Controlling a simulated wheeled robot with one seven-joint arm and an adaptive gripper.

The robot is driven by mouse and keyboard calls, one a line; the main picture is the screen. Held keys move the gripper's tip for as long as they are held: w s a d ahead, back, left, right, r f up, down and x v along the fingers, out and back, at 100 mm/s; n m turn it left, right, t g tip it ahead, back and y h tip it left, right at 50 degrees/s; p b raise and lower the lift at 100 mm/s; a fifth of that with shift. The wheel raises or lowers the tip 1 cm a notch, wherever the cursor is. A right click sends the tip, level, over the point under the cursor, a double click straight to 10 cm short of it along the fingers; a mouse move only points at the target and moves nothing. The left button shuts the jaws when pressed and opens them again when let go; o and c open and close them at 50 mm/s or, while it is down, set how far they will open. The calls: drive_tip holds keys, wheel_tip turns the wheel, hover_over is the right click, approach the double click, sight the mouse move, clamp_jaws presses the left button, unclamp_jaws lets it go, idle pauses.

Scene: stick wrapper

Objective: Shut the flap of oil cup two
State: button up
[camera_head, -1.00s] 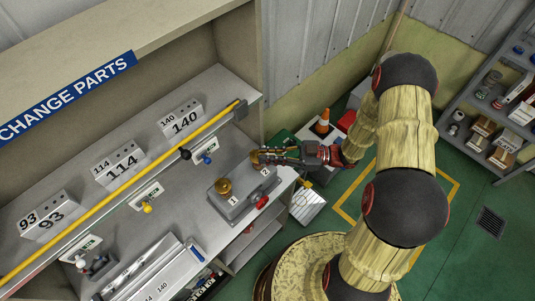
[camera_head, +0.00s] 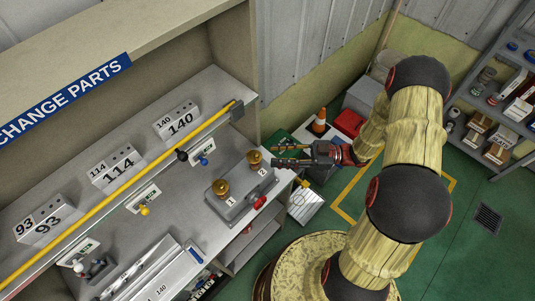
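Oil cup two (camera_head: 254,159) is a small brass cup. It stands upright behind the label 2 on a grey block (camera_head: 240,206) at the right end of the bench. Oil cup one (camera_head: 221,188) is a similar brass cup on the same block, behind the label 1. The cups are too small for me to tell how their flaps stand. My gripper (camera_head: 274,155) is just right of cup two, pointing left, with its two dark fingers apart and nothing seen between them. I cannot tell whether a fingertip touches the cup.
A red part (camera_head: 260,202) sits at the block's front right. A yellow bar (camera_head: 130,182) runs along the bench, with numbered blocks 93, 114 and 140 (camera_head: 178,122) behind it. An orange cone (camera_head: 319,122) and a red box (camera_head: 349,123) lie beyond my gripper. Green floor is open at right.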

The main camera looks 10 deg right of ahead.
drive_tip(key=s+d, duration=0.1)
drive_tip(key=d, duration=0.6)
drive_tip(key=shift+s+f, duration=0.15)
drive_tip(key=shift+s, duration=0.05)
